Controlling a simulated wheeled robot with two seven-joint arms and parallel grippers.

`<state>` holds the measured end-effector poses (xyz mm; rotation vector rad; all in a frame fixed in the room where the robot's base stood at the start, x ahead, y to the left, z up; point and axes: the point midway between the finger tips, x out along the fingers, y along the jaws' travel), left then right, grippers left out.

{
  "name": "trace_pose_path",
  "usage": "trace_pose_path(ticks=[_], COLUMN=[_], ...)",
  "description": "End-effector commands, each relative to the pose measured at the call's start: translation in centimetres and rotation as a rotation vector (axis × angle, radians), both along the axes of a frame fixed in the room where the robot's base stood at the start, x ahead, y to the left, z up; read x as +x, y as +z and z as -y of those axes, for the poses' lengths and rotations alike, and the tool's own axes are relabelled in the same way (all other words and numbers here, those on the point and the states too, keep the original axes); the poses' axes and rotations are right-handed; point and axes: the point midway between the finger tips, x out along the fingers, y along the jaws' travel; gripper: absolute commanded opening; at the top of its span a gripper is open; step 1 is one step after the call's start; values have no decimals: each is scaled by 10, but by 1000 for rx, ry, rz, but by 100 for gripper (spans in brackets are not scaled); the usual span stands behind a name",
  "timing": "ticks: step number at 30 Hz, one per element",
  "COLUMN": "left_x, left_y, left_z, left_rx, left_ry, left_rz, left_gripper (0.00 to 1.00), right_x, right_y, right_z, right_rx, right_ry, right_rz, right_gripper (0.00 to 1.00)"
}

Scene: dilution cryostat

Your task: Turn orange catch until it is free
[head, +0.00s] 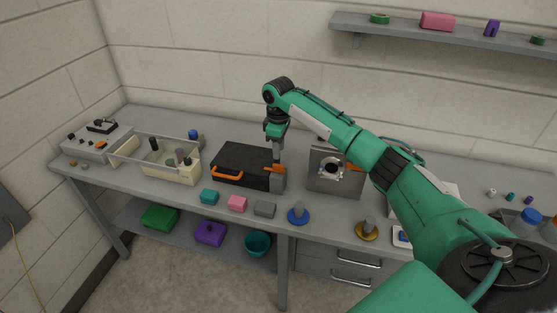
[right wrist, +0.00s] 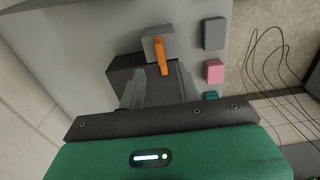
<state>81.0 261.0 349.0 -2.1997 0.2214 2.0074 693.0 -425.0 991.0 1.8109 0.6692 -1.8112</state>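The orange catch (head: 279,168) sits at the right end of a black box (head: 240,160), beside a small grey block (head: 278,183). In the right wrist view the catch (right wrist: 161,55) is a narrow orange bar lying across the grey block (right wrist: 153,42) towards the black box (right wrist: 123,70). My right gripper (head: 277,158) is above this end of the box, pointing down. In the right wrist view its two fingers (right wrist: 158,82) are apart with nothing between them. The catch's end is close to the right-hand finger; I cannot tell whether they touch. My left gripper is not in view.
An orange handle (head: 227,175) is on the box's front. A grey panel with a round fitting (head: 330,169) stands right of the gripper. Teal (head: 209,197), pink (head: 237,204) and grey (head: 265,209) blocks lie in front. A cream tray (head: 150,167) stands left.

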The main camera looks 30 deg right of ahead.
Motion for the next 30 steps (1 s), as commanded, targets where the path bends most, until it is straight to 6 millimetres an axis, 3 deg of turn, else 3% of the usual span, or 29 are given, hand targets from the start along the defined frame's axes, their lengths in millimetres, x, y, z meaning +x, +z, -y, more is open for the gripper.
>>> trace_pose_path(ticks=[3,9,22,27,30], left_x=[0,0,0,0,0], left_y=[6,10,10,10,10], left_z=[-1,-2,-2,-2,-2], left_rx=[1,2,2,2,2], left_ry=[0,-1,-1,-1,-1], left_rz=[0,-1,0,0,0], left_gripper=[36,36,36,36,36], right_x=[-1,0,0,0,0], right_y=[-24,-51,-62,-61,-61], right_z=[0,0,0,0,0], right_rx=[0,0,-1,-1,-1], right_ry=[-1,-1,0,0,0], right_rz=[-4,-1,1,1,1], right_gripper=[34,34,34,0,0])
